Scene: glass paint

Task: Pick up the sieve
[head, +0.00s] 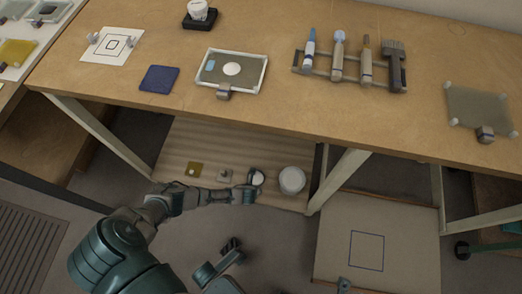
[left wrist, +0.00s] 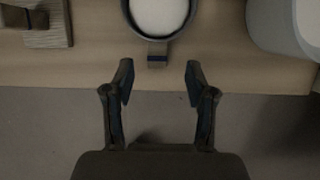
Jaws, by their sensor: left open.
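The sieve seems to be the small round dark-rimmed piece with a pale inside (head: 258,178) on the low shelf under the table. In the left wrist view the same piece (left wrist: 158,14) shows at the top, with a short tab handle (left wrist: 157,52) pointing toward my gripper. My left gripper (head: 246,194) reaches to the shelf's front edge, just in front of this piece. In the left wrist view the gripper (left wrist: 159,80) is open and empty, with the tab ahead between its fingers. Dark parts of my other arm show at the bottom, and its jaws are unclear.
A white round container (head: 292,180) stands close right of the sieve on the shelf (head: 180,150). A small grey block (head: 225,175) and a yellow-green square (head: 194,169) lie to the left. The table (head: 130,100) above holds tools; its leg (head: 338,180) stands to the right.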

